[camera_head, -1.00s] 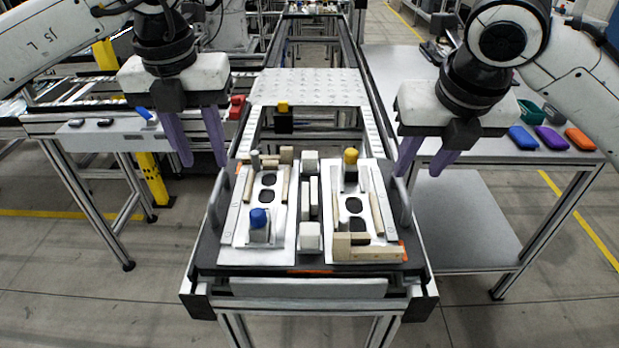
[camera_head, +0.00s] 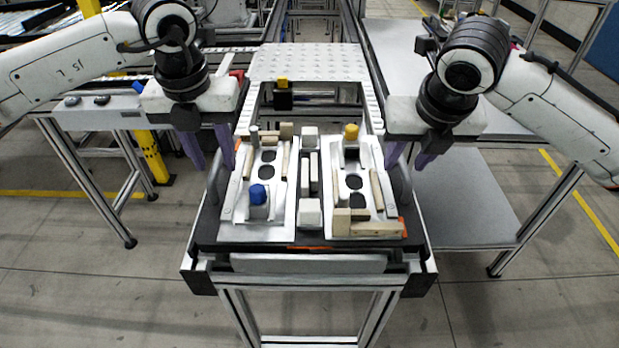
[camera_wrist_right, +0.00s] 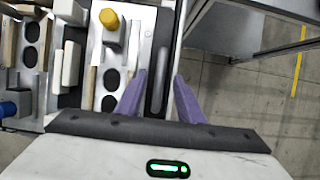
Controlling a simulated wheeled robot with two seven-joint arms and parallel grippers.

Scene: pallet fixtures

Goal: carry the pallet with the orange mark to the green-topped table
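The pallet (camera_head: 312,240) is a dark tray with orange marks on its front edge and right side. It rests on the near end of a conveyor frame and carries two light fixture plates with blocks and knobs. A grey upright handle stands on each side. My left gripper (camera_head: 208,160) is open near the left handle (camera_head: 213,182). My right gripper (camera_head: 410,160) is open near the right handle (camera_head: 401,188). In the right wrist view its purple fingers (camera_wrist_right: 162,98) lie either side of the handle (camera_wrist_right: 160,80); contact cannot be told. No green-topped table is seen.
A grey-topped table (camera_head: 390,60) with a lower shelf (camera_head: 455,205) stands at right. A bench with a yellow post (camera_head: 152,158) stands at left. The floor in front is clear.

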